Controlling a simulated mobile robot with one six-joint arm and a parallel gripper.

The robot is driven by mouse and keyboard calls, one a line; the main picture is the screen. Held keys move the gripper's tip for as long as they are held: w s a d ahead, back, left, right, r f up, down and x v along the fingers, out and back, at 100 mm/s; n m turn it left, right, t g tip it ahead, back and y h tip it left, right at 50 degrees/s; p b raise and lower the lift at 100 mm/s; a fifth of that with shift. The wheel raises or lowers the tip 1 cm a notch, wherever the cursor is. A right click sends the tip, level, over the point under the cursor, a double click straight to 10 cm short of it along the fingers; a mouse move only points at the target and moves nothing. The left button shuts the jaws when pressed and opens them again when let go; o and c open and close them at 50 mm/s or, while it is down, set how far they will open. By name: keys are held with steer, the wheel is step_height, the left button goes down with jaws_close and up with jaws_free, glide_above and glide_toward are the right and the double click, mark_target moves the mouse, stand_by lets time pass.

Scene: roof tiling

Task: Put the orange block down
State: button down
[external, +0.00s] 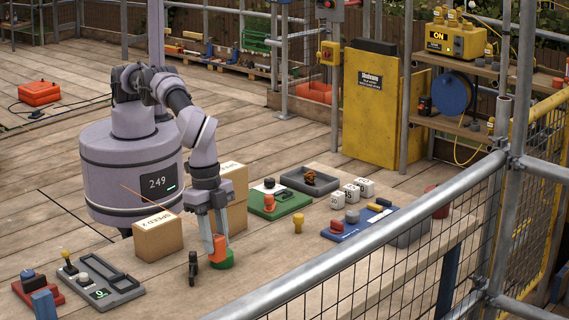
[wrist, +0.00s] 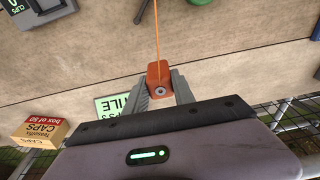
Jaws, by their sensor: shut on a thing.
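The orange block (external: 220,248) is between the fingers of my gripper (external: 214,244), near the front of the wooden deck. In the wrist view the orange block (wrist: 159,75) shows its end face with a grey round spot, and the two grey fingers of my gripper (wrist: 159,88) press on its sides. A green piece (external: 223,262) shows right under the block in the external view; I cannot tell whether they touch.
A dark upright clip (external: 193,268) stands just left of my gripper. Cardboard boxes (external: 158,238) are behind it. A green tray (external: 270,208) with another orange piece, a blue tray (external: 345,232) and a yellow peg (external: 298,222) lie to the right. A metal railing (external: 400,225) crosses the front right.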

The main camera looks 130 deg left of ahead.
step_height(320, 180, down, 9)
steer(key=b, duration=0.3)
steer(key=shift+f, duration=0.15)
steer(key=shift+f, duration=0.15)
steer(key=c, duration=1.1)
jaws_free()
steer(key=shift+o, duration=0.2)
